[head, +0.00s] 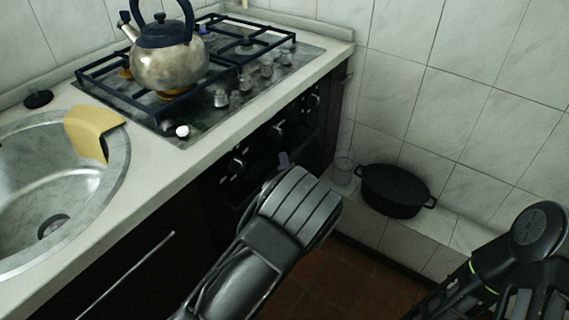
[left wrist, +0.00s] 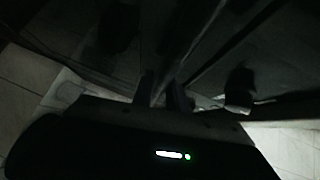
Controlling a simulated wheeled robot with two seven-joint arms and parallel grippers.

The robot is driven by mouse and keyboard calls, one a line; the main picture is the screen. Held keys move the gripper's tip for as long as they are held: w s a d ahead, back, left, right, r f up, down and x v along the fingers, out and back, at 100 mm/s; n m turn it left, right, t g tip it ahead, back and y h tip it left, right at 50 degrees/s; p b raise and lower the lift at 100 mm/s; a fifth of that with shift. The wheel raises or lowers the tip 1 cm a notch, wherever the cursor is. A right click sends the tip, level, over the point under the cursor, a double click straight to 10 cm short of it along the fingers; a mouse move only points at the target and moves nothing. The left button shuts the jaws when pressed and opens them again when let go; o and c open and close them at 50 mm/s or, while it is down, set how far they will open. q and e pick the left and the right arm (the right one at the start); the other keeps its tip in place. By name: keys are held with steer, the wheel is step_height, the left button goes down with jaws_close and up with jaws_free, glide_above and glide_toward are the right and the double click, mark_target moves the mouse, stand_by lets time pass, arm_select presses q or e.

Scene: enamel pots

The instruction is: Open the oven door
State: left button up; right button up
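The oven (head: 240,188) is built in under the hob, its dark front partly hidden by my left arm. A row of knobs (head: 277,130) runs along its top. My left gripper (head: 284,160) is at the oven front, below the knobs; only a small fingertip shows past the wrist. In the dark left wrist view, the two fingers (left wrist: 164,92) stand a small gap apart beside a pale diagonal edge (left wrist: 203,42). I cannot tell whether they hold the oven handle, which is not clearly visible. The door's position is also unclear. My right arm shows at lower right, its fingers out of view.
A kettle (head: 168,62) stands on the hob (head: 190,128). A sink (head: 112,165) with a yellow cloth (head: 92,124) is at left. A black pot (head: 395,190) and a clear glass (head: 343,170) stand on a tiled ledge at right. Some brown floor (head: 335,275) is clear.

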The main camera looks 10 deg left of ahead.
arm_select(q)
jaws_close()
stand_by(1.0)
